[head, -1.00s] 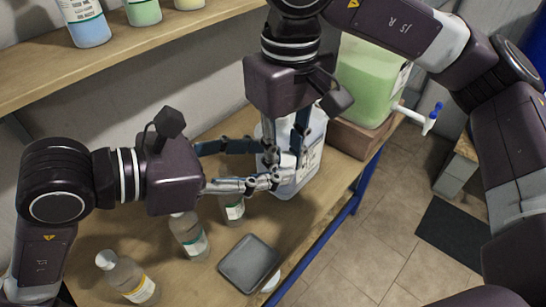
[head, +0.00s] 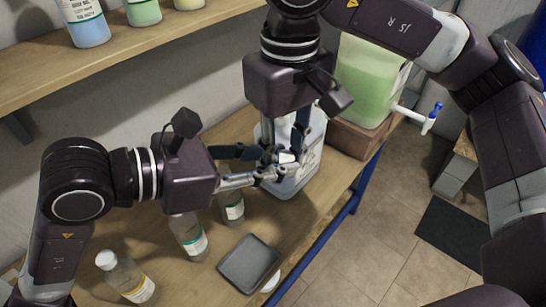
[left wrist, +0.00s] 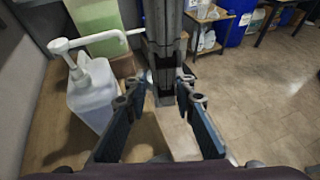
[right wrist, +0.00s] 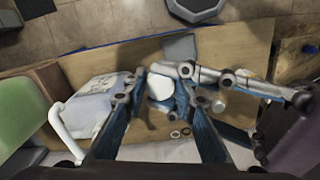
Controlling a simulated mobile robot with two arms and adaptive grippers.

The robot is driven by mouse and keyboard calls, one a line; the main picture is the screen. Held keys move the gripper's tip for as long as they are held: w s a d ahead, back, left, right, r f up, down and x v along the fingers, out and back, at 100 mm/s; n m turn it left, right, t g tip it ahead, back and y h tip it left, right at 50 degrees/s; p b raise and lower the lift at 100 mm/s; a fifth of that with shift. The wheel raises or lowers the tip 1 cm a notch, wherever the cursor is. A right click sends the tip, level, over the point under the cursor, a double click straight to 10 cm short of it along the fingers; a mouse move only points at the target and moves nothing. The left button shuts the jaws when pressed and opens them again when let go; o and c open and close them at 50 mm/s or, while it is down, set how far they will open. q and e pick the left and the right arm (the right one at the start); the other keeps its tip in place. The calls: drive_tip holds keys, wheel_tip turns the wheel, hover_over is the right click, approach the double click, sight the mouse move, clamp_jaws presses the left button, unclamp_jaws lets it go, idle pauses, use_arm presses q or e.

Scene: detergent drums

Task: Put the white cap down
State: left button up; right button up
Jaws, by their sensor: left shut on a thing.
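The white cap (right wrist: 160,87) shows between the fingertips in the right wrist view, above the bench. In the head view, a small white part of the cap (head: 287,157) shows among the fingers. My left gripper (head: 274,170) reaches in from the left and is shut on the cap; its fingers (left wrist: 165,82) hide most of the grip. My right gripper (head: 286,150) points down from above, with its fingers on either side of the cap. I cannot tell whether they still touch it.
A whitish jug (head: 308,172) stands just behind the grippers; its white pump (left wrist: 85,55) shows in the left wrist view. A green container (head: 365,85) with a tap stands at the right. Several bottles (head: 188,238) and a dark grey tray (head: 249,263) occupy the front of the bench.

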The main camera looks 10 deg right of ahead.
use_arm(q)
drive_tip(key=shift+w+a, duration=0.1)
drive_tip(key=shift+w, duration=0.15)
use_arm(e)
drive_tip(key=o, duration=0.4)
drive_tip(key=shift+s, duration=0.15)
drive_tip(key=shift+o, duration=0.2)
